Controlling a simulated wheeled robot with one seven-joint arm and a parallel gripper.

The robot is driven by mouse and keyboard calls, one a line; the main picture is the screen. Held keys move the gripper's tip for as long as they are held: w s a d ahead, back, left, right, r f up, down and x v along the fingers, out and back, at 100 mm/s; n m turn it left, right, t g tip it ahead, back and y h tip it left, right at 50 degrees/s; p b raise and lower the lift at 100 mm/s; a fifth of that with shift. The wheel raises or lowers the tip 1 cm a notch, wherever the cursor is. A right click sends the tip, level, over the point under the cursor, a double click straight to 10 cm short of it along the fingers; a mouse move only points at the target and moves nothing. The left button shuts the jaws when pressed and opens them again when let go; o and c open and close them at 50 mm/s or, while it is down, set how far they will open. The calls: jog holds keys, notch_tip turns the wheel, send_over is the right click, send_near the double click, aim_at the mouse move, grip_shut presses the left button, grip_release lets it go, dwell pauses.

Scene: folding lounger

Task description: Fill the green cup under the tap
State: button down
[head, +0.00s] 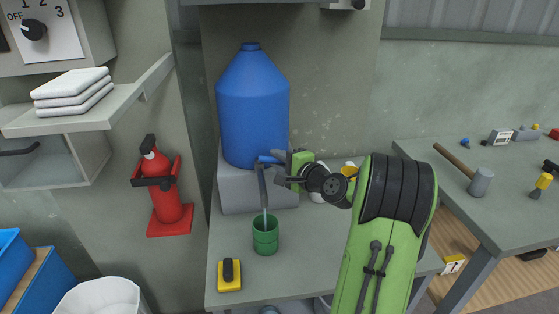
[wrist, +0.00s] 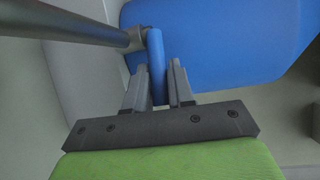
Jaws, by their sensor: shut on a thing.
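The green cup (head: 265,239) stands upright on the grey table, below the tap's grey spout (head: 262,185). A thin pale stream (head: 265,217) runs from the spout down into the cup. The tap's blue handle (head: 268,159) sits at the front of the blue water jug (head: 252,110), which rests on a grey block. My gripper (head: 284,167) is at the tap handle, right of the spout. In the wrist view, its fingers (wrist: 158,88) are shut on the blue handle (wrist: 155,62), with the dark spout (wrist: 75,25) at upper left. The water level inside the cup cannot be made out.
A yellow block with a black handle (head: 229,274) is on the table, front left of the cup. White and yellow items (head: 348,168) stand behind my arm. A hammer (head: 478,180) lies on the right table.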

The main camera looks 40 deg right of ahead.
jog(key=c, duration=1.1)
grip_release()
jog(key=shift+o, duration=0.2)
jog(key=s+r+p, duration=0.1)
jog(key=s+r, duration=0.1)
jog(key=s, duration=1.3)
jog(key=shift+s, duration=0.3)
jog(key=shift+d+r, duration=0.1)
